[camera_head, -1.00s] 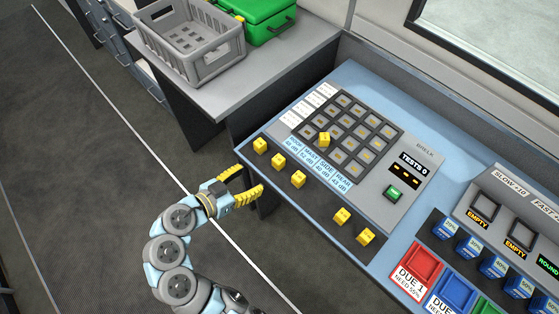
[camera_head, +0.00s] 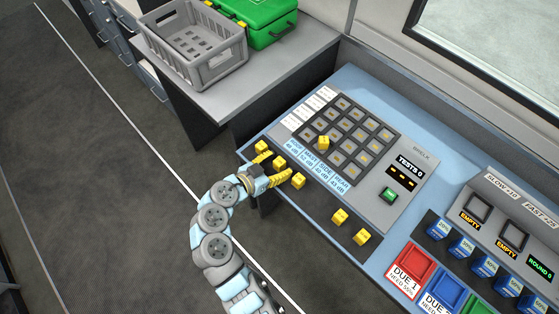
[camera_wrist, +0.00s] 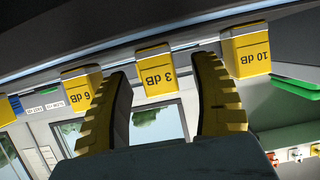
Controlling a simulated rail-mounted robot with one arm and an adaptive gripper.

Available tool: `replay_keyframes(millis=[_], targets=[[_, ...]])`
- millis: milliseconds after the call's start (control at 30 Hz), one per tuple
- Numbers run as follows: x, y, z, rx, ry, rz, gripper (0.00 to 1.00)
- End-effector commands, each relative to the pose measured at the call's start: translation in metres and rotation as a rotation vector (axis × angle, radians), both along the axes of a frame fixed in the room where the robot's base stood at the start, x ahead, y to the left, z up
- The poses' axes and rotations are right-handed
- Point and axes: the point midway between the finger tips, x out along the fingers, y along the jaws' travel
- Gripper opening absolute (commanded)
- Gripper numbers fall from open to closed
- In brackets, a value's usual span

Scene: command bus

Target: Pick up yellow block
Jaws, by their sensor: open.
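Several yellow blocks stand in a row on the dark front strip of the console. My gripper (camera_head: 272,169) is open at this strip, its yellow fingers on either side of the second block from the left (camera_head: 280,163). In the wrist view the block marked 3 dB (camera_wrist: 155,73) shows between the open fingers (camera_wrist: 163,95), slightly beyond their tips; I cannot tell whether they touch it. The block marked 6 dB (camera_wrist: 82,87) is left of it and the 10 dB block (camera_wrist: 248,51) right.
The dark slot grid (camera_head: 366,118) lies behind the strip, with a green button (camera_head: 389,195) beside it. A grey crate (camera_head: 200,75) and a green box (camera_head: 262,22) stand on the side table. Red and blue trays (camera_head: 410,271) are at lower right. Floor at left is clear.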

Motion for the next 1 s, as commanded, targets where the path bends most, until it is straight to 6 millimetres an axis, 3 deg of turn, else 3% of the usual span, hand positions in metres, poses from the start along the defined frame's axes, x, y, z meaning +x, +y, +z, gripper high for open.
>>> replay_keyframes(millis=[433, 467, 667, 1000], targets=[[0.0108, -0.0097, -0.0064, 0.001, -0.001, 0.002, 0.63], [0.0107, -0.0097, -0.0064, 0.002, 0.000, 0.001, 0.60], [0.0106, -0.0096, -0.0065, 0.002, 0.000, 0.001, 0.03], [0.0105, -0.0097, -0.0068, 0.002, 0.000, 0.001, 0.00]])
